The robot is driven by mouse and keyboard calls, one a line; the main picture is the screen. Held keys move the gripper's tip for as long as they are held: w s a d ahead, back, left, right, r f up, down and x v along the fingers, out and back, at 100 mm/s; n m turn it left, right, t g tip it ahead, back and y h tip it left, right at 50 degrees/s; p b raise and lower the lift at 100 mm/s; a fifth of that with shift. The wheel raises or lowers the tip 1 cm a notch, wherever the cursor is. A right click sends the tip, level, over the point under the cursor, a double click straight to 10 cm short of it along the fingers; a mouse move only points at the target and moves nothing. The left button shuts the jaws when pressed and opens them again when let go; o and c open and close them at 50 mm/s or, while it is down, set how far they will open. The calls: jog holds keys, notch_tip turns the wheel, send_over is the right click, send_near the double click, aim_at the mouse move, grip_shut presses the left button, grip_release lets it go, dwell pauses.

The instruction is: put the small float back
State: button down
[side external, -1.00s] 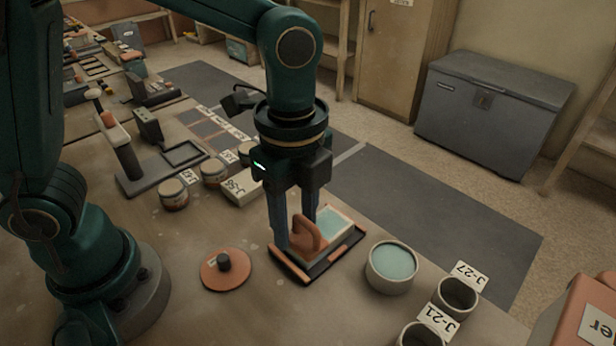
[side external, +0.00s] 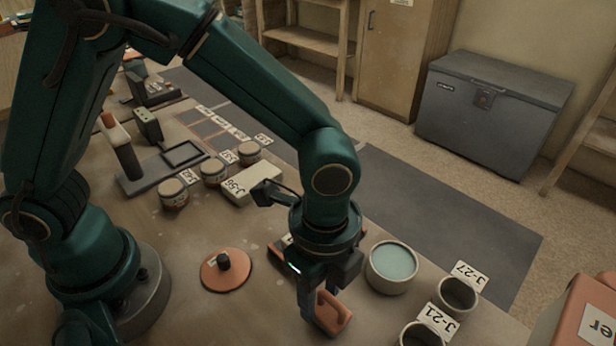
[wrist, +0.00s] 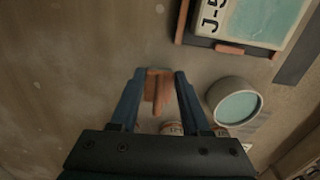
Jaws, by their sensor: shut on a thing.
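The small float (side external: 335,312), with an orange-brown handle, is held by my gripper (side external: 322,316) near the front edge of the table. In the wrist view the float (wrist: 155,92) sits between the two blue fingers of my gripper (wrist: 158,76). My fingers are shut on its handle. Its underside is hidden, and I cannot tell how high above the table it is. The dark tray with orange edging (side external: 278,256) is mostly hidden behind my gripper in the side view. In the wrist view the tray (wrist: 228,47) holds a pale labelled block with a teal top (wrist: 262,18).
A round pot of teal material (side external: 391,266) stands right of my gripper. Two open pots labelled J-27 (side external: 458,295) and J-21 (side external: 423,336) stand nearby. An orange lid with a black knob (side external: 227,271) lies to the left. An orange box (side external: 585,315) is at the right edge.

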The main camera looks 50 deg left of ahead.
jog(key=shift+f, duration=0.2)
jog(key=shift+c, duration=1.8)
grip_release()
jog(key=shift+r, duration=0.1)
